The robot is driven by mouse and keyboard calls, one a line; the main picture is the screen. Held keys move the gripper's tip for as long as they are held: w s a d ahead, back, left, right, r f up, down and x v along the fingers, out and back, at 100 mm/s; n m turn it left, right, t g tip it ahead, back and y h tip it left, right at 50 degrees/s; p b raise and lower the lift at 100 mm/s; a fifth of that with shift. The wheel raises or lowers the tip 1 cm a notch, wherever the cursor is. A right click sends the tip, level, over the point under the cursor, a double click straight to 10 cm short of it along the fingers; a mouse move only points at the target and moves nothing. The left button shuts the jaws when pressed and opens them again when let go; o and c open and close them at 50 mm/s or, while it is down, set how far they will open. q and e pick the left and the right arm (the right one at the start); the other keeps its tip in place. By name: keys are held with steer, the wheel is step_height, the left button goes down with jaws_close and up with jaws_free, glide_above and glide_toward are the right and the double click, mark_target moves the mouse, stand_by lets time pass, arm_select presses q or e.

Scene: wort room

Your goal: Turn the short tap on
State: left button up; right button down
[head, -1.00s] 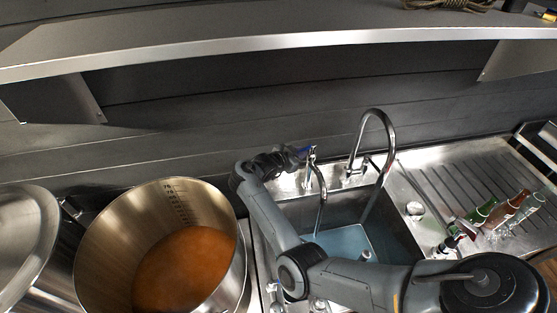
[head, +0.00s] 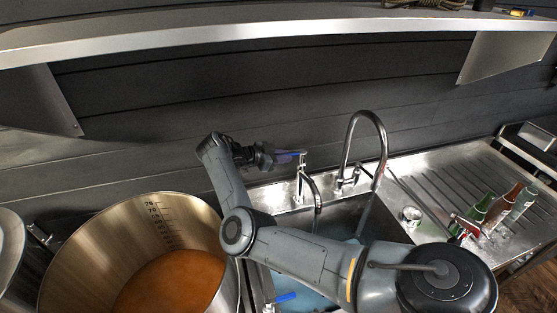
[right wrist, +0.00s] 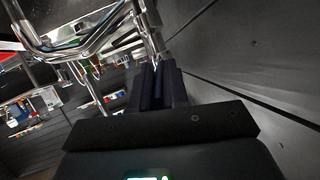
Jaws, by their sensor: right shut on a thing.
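The short tap (head: 304,180) is a slim chrome post with a curved spout at the back left of the sink. My right gripper (head: 290,156) reaches it from the left, level with its top. Its bluish fingers are shut on the short tap's lever, which they mostly hide. In the right wrist view the dark fingers (right wrist: 158,85) lie close together, with chrome tap parts just beyond them. I cannot make out the lever's angle or any water from this spout. My left gripper is out of view.
A tall gooseneck tap (head: 346,150) stands just right of the short tap. The sink (head: 333,213) below holds bluish water. A big steel pot (head: 95,240) of brown liquid stands left. A shelf (head: 200,38) runs overhead.

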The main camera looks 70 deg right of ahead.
steer(key=shift+s+d+r, duration=0.1)
steer(key=shift+s+r, duration=0.05)
steer(key=shift+r, duration=0.15)
steer(key=c, duration=1.4)
jaws_free()
steer(key=shift+o, duration=1.4)
steer(key=shift+f, duration=0.1)
steer(key=shift+w+a, duration=0.4)
steer(key=shift+w, duration=0.05)
steer(key=b+v, duration=0.2)
steer(key=v, duration=0.7)
steer(key=shift+a+r+b, duration=0.25)
steer(key=shift+r+b, duration=0.05)
steer(key=shift+r, duration=0.05)
